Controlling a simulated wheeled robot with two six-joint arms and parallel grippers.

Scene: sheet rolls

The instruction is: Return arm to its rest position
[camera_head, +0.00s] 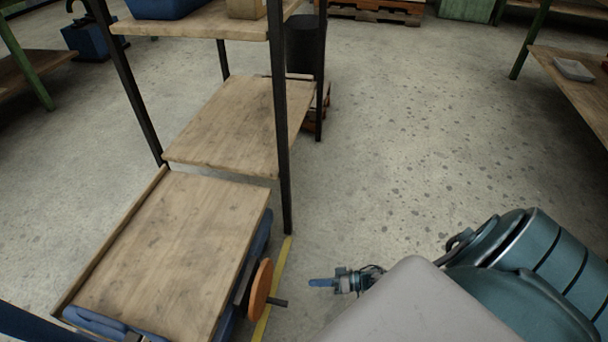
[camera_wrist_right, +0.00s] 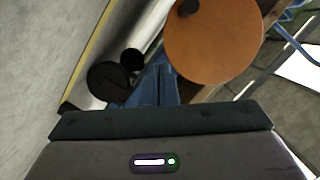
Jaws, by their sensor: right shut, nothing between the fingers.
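My right gripper (camera_head: 322,283) is at the lower middle of the head view, with its blue fingers together and nothing between them. It points left, toward an orange disc (camera_head: 261,287) on the side of a wooden-topped bench, and there is a gap between them. In the right wrist view the shut blue fingers (camera_wrist_right: 156,88) are in the middle, and the orange disc (camera_wrist_right: 213,38) is beyond them at the upper right. My right arm (camera_head: 525,275) fills the lower right of the head view. My left gripper is not seen.
The wooden-topped bench (camera_head: 165,250) stands at the lower left. A black-framed shelf (camera_head: 240,120) stands behind it. A yellow floor line (camera_head: 272,290) runs beside the bench. The concrete floor (camera_head: 420,120) is clear in the middle. A wooden table (camera_head: 580,95) stands at the right.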

